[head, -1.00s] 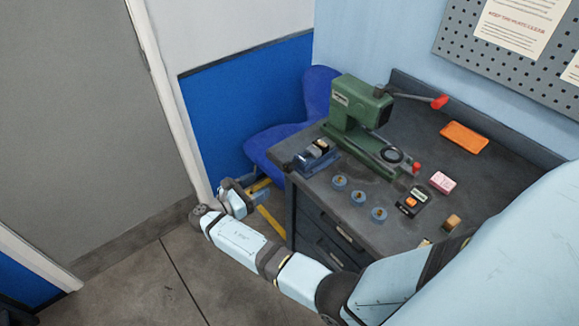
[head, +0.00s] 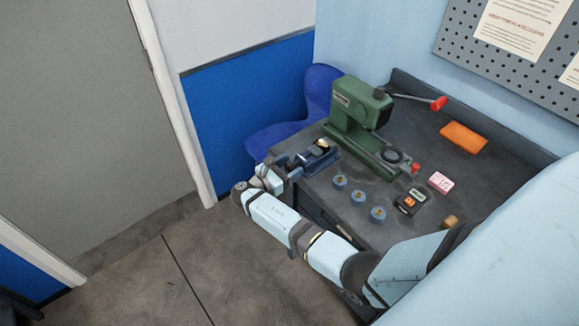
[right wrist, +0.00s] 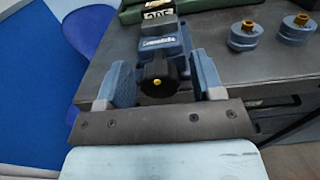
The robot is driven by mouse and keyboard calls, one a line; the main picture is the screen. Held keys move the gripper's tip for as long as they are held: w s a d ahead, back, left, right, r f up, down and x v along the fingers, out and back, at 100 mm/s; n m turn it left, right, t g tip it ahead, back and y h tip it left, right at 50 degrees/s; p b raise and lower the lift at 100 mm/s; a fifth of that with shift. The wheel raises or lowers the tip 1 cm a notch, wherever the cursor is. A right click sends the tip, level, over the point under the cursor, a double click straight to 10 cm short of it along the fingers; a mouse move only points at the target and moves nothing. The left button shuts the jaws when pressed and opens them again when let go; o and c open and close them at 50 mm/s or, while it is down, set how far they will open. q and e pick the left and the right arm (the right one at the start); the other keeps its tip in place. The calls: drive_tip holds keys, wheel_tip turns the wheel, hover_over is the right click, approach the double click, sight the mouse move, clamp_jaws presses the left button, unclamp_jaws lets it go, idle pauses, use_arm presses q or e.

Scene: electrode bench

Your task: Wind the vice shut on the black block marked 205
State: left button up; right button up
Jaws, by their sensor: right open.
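The small blue vice (head: 322,160) stands at the left end of the bench. In the right wrist view its blue body (right wrist: 160,45) points toward me, with a black winding knob (right wrist: 158,72) bearing a yellow centre at its near end. The black block (right wrist: 159,12) with a pale label marked 205 sits at the vice's far end, partly cut off by the picture's top edge. My right gripper (head: 291,162) is open at the vice's near end. In the wrist view its two blue fingers stand either side of the knob, with visible gaps. My left gripper is not in view.
A green press (head: 355,115) with a red-tipped lever stands behind the vice. Several blue round holders (head: 358,197) stand right of the vice. A black device (head: 411,201), pink block (head: 440,182) and orange case (head: 464,138) lie farther right. A blue chair (head: 318,95) is behind.

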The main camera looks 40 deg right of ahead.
drive_tip(key=c, duration=0.9)
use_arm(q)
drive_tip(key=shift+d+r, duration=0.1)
